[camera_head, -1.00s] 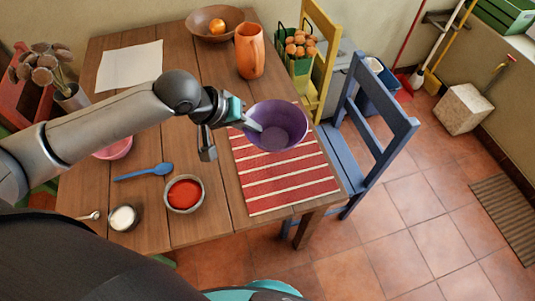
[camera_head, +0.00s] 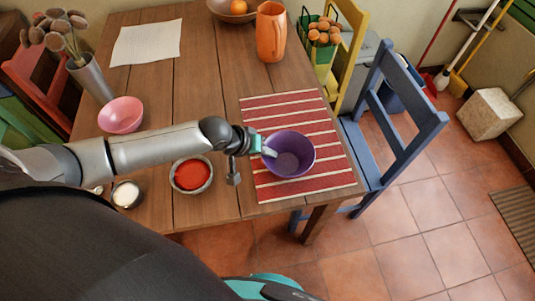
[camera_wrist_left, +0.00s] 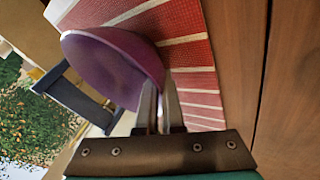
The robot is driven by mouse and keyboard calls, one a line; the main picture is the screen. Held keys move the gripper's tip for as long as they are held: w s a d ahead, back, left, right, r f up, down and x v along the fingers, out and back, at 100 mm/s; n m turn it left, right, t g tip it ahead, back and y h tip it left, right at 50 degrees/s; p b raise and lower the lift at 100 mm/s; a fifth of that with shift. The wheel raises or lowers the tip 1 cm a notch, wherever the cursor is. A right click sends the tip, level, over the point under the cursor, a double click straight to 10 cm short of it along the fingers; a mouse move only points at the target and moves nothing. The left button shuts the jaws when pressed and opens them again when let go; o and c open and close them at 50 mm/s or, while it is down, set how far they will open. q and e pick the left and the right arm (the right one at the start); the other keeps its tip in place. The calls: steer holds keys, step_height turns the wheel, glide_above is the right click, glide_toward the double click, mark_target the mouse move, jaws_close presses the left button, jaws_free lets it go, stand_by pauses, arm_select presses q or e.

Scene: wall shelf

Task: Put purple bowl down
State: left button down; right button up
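The purple bowl (camera_head: 291,155) is over the red striped placemat (camera_head: 266,188) at the table's right side. My left gripper (camera_head: 267,150) is shut on the bowl's left rim. In the left wrist view the bowl (camera_wrist_left: 108,65) shows at the fingertips (camera_wrist_left: 157,112), with the placemat (camera_wrist_left: 195,58) beside and behind it. The bowl looks close to the placemat; I cannot tell whether it touches. My right gripper is not in view.
A red-filled bowl (camera_head: 191,175) and a small white-filled bowl (camera_head: 126,194) stand left of the placemat. A pink bowl (camera_head: 121,115) and an orange pitcher (camera_head: 271,32) stand farther back. A blue chair (camera_head: 395,125) is close to the right table edge.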

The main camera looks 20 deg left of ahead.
arm_select(q)
steer(key=shift+f, duration=0.1)
steer(key=c, duration=1.5)
jaws_free()
steer(key=shift+f, duration=0.15)
steer(key=o, duration=0.5)
steer(key=shift+c, duration=0.2)
steer(key=shift+r, duration=0.25)
steer(key=p+v, duration=0.4)
steer(key=v, duration=0.7)
steer(key=shift+s+a+r, duration=0.15)
steer(key=shift+s+r, duration=0.05)
steer(key=shift+r, duration=0.15)
